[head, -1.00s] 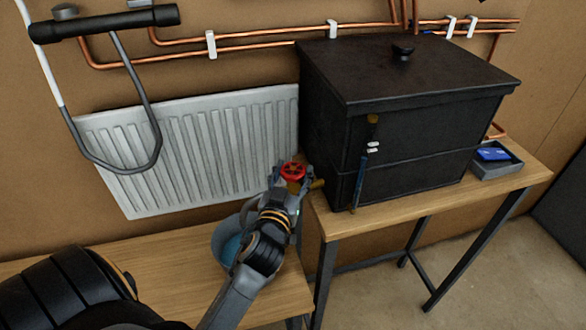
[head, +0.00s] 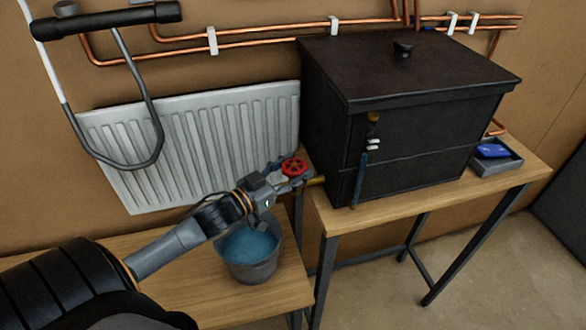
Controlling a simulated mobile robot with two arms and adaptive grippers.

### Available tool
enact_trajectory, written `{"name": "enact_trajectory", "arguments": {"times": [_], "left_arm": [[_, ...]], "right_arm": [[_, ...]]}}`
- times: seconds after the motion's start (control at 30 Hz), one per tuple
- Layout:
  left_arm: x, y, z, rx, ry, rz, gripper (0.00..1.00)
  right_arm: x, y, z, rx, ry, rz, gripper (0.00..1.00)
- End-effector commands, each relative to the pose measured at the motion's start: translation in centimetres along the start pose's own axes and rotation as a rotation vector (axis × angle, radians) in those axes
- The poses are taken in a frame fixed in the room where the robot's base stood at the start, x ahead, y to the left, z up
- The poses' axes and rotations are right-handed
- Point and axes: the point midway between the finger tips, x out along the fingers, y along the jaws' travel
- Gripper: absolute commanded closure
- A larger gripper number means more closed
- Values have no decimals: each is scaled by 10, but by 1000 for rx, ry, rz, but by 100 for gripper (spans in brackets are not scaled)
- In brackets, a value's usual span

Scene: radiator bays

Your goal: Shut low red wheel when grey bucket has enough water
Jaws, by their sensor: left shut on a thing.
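The red wheel (head: 294,167) sits on a brass tap low on the side of the black tank (head: 420,135). My left gripper (head: 286,173) is at the wheel, its fingers on either side of it, shut on it. The grey bucket (head: 252,270) stands on the lower wooden bench, below the tap and partly behind my left arm. Blue water (head: 249,247) shows inside it, fairly high but below the rim. The tap's outlet and any stream are hidden by my gripper. A gauge tube (head: 362,175) is on the tank's front. My right gripper is not in view.
A white radiator (head: 190,145) hangs on the wall behind the lower bench (head: 195,290). A grey tray (head: 497,163) with a blue item stands right of the tank. Copper pipes run along the wall above.

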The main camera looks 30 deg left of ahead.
Motion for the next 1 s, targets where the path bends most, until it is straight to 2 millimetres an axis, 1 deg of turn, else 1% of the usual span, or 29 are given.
{"name": "enact_trajectory", "arguments": {"times": [0.4, 0.43, 0.47, 0.5, 0.53, 0.87, 1.0], "left_arm": [[0, 0, 0, -1, 0, 5, 77], [0, 0, 0, -1, 0, 5, 39], [0, 0, 0, -1, 0, 5, 33], [0, 0, 0, -1, 0, 5, 25], [0, 0, 0, -1, 0, 5, 21], [-1, 0, 0, -1, 0, 5, 21], [-10, 0, 2, -3, -3, 5, 21]], "right_arm": [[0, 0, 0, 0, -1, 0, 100], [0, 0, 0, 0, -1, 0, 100], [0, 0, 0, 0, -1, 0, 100], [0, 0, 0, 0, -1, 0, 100], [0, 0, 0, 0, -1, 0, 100], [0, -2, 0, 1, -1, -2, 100], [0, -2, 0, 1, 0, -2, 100]]}}
